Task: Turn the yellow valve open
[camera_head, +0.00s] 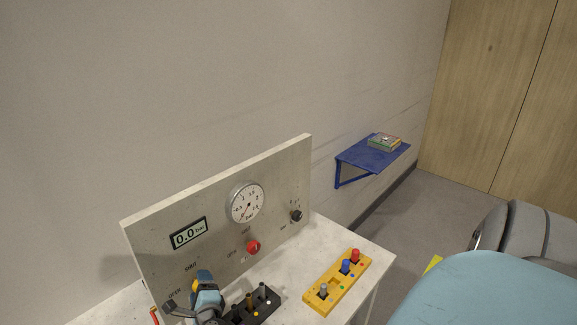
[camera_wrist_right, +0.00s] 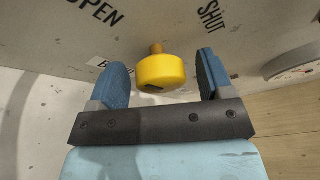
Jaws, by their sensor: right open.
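The yellow valve (camera_wrist_right: 161,71) is a round knob on a short brass stem on the panel. In the right wrist view it sits between the two blue fingers of my right gripper (camera_wrist_right: 160,64), with a gap on each side. The words OPEN and SHUT are printed on the panel to its left and right. In the head view only a small part of the yellow valve (camera_head: 195,286) shows beside my right gripper (camera_head: 199,292), which hides the rest. My right gripper is open. My left gripper is not in view.
The upright panel (camera_head: 145,240) carries a display reading 0.0 bar (camera_head: 189,233), a dial gauge (camera_head: 246,202), a red knob (camera_head: 253,247) and a black knob (camera_head: 296,216). A black block (camera_head: 262,308) and a yellow peg board (camera_head: 322,299) lie on the table. A blue shelf (camera_head: 352,157) is beyond.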

